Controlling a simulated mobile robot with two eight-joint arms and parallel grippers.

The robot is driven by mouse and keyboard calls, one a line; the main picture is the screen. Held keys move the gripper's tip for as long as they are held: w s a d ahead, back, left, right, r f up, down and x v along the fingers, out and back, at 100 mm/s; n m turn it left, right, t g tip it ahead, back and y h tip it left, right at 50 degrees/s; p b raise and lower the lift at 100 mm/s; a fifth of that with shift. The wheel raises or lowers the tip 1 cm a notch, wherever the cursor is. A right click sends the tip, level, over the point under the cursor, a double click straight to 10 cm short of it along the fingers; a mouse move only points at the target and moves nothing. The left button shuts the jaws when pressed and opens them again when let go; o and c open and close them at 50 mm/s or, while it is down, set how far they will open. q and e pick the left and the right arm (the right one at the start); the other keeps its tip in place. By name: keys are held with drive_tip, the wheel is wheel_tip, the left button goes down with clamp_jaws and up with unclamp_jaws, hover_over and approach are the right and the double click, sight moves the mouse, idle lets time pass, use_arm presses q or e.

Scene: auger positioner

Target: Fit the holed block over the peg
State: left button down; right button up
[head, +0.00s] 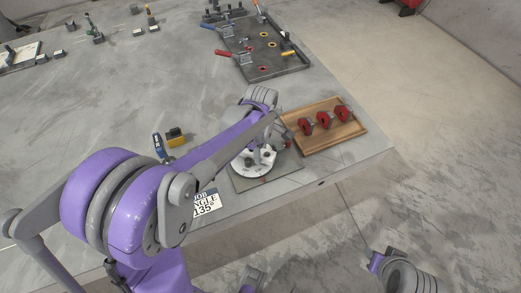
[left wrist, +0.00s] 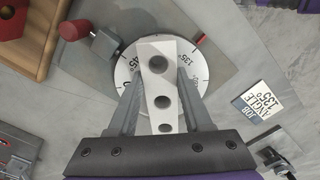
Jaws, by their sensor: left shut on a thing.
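The holed block (left wrist: 158,83) is a pale, long block with several holes in a row. In the left wrist view it lies between the two fingers of my left gripper (left wrist: 160,95), which is shut on it. The block is over a white round dial (left wrist: 125,72) with angle marks. In the head view my left gripper (head: 262,152) is at this dial (head: 240,168), partly behind my own arm. I cannot make out the peg; the block may cover it. Part of my right arm shows at the lower right of the head view, but its jaw opening cannot be read.
A wooden tray (head: 351,136) with three red-and-grey parts stands right of the dial. A red knob (left wrist: 70,30) is by the dial. A card (head: 206,204) reads "JOB ANGLE 135°". A tool board (head: 245,62) lies farther back; the left of the table is mostly free.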

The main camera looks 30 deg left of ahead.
use_arm(q)
drive_tip(key=shift+f+b, duration=0.55)
drive_tip(key=shift+f, duration=0.3)
drive_tip(key=shift+c, duration=1.2)
unclamp_jaws()
wheel_tip(320, 180, up, 11)
drive_tip(key=shift+f+p, duration=0.1)
drive_tip(key=shift+p, duration=0.45)
drive_tip(key=s+d+f+m+t+p, duration=0.1)
drive_tip(key=s+d+m+t, duration=0.1)
drive_tip(key=s+m, duration=0.6)
drive_tip(key=s+d+f+m+t+p, duration=0.1)
drive_tip(key=s+d+m+t+p, duration=0.1)
drive_tip(key=s+m, duration=0.5)
drive_tip(key=m+t, duration=0.1)
drive_tip(key=m, duration=0.2)
drive_tip(key=shift+s+m, duration=0.4)
